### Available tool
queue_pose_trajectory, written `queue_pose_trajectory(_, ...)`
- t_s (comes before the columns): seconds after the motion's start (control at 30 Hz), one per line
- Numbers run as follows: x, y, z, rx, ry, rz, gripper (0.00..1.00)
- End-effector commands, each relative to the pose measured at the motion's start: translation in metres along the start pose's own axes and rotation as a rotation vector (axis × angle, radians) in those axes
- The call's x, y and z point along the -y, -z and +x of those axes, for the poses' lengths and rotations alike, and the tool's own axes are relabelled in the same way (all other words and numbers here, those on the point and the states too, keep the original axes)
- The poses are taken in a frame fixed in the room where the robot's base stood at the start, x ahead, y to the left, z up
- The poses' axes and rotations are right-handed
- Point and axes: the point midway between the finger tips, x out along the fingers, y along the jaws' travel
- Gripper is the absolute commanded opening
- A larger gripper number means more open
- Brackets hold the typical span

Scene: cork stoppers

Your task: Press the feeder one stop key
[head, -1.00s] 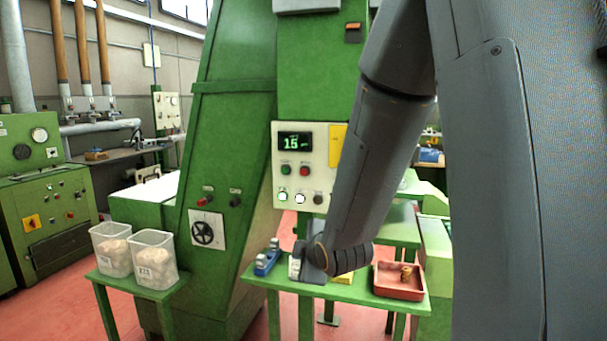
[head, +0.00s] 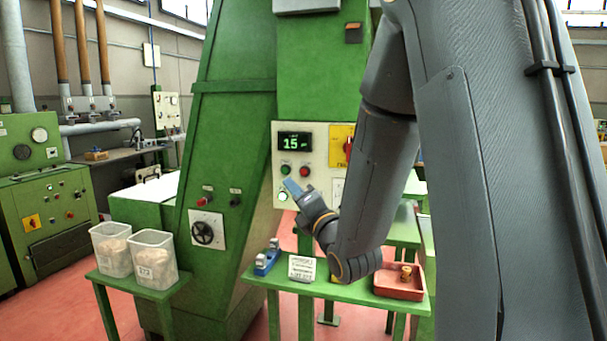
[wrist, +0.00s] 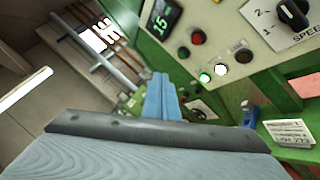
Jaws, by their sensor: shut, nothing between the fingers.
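The pale control panel (head: 318,150) on the green machine has a display reading 15, a green button (head: 286,170), a red button (head: 304,171) and a lit green button (head: 282,196). The wrist view shows the red button (wrist: 198,38), green button (wrist: 183,52), lit green button (wrist: 205,77), lit white button (wrist: 221,69) and a dark button (wrist: 243,56). Their labels are too small to read. My gripper (head: 290,185) is shut and empty, its blue fingers in front of the panel's lower left; contact cannot be told. It hides the lower-row buttons right of the lit green one in the head view.
A green table (head: 345,292) below the panel holds a blue object (head: 267,258), a printed card (head: 302,268) and a red tray (head: 400,288). Another red button (head: 206,202) is on the sloping green housing. Two clear bins (head: 153,260) stand at left.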

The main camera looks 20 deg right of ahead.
Motion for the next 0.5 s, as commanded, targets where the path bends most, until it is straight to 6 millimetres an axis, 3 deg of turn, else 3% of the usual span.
queue_pose_trajectory(0.27,0.004,-0.004,0.005,0.002,0.001,0.001,0.0)
queue_pose_trajectory(0.5,0.019,-0.019,0.025,0.002,0.002,0.001,0.0)
